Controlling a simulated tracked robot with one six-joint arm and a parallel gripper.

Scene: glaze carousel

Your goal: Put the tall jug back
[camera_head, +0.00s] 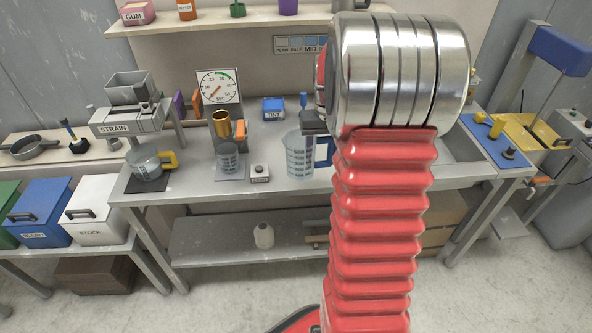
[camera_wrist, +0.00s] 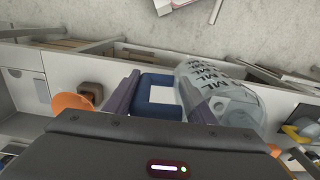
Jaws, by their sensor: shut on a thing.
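The tall jug (camera_head: 299,155) is clear, with dark volume marks and a square blue handle (camera_wrist: 157,92). In the head view it appears upright at the front of the grey bench (camera_head: 200,183); I cannot tell whether its base touches the bench. In the wrist view the jug (camera_wrist: 222,92) lies just right of my fingers. My gripper (camera_wrist: 158,98) is shut on the blue handle, one finger on each side. In the head view my gripper (camera_head: 314,123) shows dark above the handle, partly hidden by my arm.
A smaller jug (camera_head: 228,160) stands under a brass cup (camera_head: 221,123) by a round dial (camera_head: 218,86). A yellow-handled jug (camera_head: 146,165) sits on a dark mat (camera_head: 135,187). A small grey box (camera_head: 260,173) is left of the tall jug. My arm hides the bench's middle right.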

